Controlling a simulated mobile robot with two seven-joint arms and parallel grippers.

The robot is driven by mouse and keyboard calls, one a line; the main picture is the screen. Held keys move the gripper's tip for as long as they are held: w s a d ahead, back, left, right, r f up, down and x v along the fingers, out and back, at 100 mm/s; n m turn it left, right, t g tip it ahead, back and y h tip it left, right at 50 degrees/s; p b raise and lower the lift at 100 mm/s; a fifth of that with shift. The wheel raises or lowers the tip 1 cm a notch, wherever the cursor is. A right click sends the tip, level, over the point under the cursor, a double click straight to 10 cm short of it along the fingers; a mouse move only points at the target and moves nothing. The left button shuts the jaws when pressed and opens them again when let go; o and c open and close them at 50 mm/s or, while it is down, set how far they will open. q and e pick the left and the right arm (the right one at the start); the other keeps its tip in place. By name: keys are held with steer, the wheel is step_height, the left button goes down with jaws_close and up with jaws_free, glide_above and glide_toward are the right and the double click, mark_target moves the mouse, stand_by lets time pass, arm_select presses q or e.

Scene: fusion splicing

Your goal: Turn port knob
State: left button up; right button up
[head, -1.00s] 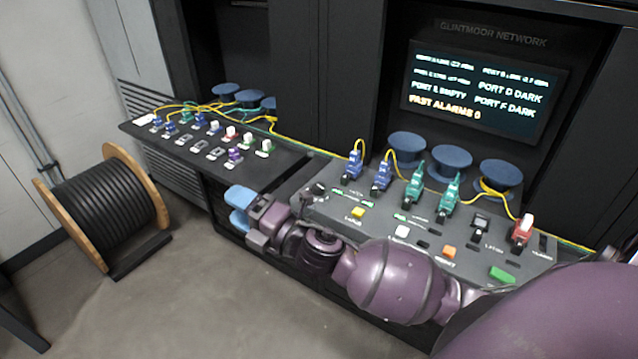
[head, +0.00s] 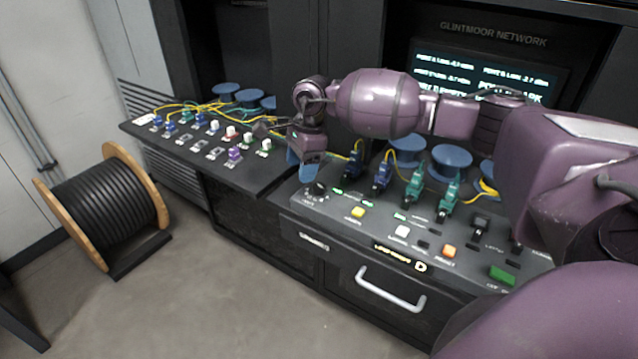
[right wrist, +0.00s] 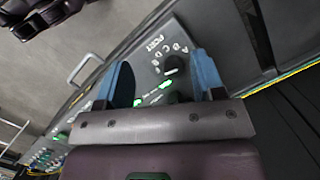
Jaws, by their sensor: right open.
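The port knob (head: 317,188) is a small black dial at the left end of the grey console panel. In the right wrist view the knob (right wrist: 172,66) has the word PORT and a ring of white letters beside it. My right gripper (head: 303,168) points down just above the knob and partly overlaps its surroundings. In the right wrist view my right gripper (right wrist: 158,72) is open, its two blue fingers apart, with the knob showing between them. I cannot see contact between fingers and knob. My left gripper is not seen.
Blue and green plugs (head: 414,187) with yellow cables stand on the console behind the buttons. A yellow button (head: 357,212) is close to the knob. A drawer handle (head: 390,290) sits below. The screen (head: 490,75) is partly hidden by my right arm. A cable reel (head: 105,210) stands left.

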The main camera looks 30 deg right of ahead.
steer(key=h, duration=0.2)
glide_toward(319, 185)
step_height(319, 185, down, 9)
steer(key=shift+w+a+f, duration=0.1)
steer(key=shift+f, duration=0.1)
stand_by(0.3)
steer(key=c, duration=0.9)
